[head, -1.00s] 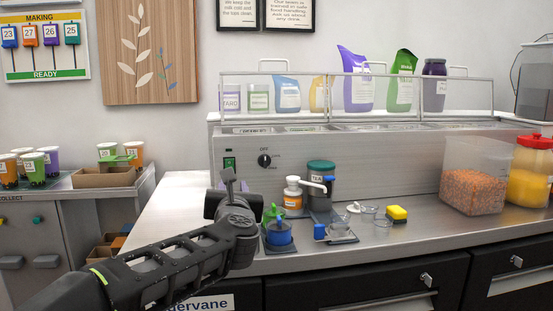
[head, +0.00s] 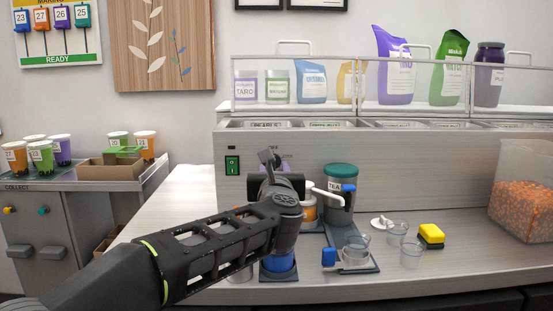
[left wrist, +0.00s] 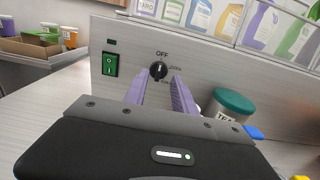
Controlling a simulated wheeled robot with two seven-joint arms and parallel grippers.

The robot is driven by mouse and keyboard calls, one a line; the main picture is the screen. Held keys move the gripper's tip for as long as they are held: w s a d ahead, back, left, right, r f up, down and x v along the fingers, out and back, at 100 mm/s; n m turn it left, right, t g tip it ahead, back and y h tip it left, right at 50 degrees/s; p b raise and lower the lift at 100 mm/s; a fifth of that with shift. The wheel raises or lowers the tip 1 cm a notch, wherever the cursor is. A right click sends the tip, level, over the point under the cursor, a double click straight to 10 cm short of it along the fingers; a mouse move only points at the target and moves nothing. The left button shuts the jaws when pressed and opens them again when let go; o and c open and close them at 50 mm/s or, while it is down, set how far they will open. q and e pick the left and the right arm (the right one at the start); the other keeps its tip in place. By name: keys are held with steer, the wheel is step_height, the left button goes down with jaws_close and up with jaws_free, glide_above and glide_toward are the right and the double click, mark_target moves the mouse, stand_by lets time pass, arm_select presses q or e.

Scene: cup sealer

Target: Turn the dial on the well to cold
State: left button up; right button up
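The well is the long grey counter unit (head: 420,160) against the wall. Its black round dial (left wrist: 158,70) shows in the left wrist view, with OFF printed above it and smaller labels to its right. The dial's pointer seems to face up toward OFF, but it is small. My left gripper (left wrist: 158,82) has its two lilac fingers apart, with nothing between them at the tips. The dial appears just beyond and between the fingertips; contact is not visible. My right gripper is not in view.
A green power switch (head: 232,165) sits left of the dial. The counter left of my arm is clear.

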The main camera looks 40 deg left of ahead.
arm_select(q)
steer(key=p+x, duration=0.1)
steer(key=x, duration=0.7)
steer(key=shift+c, duration=0.3)
jaws_close()
stand_by(0.3)
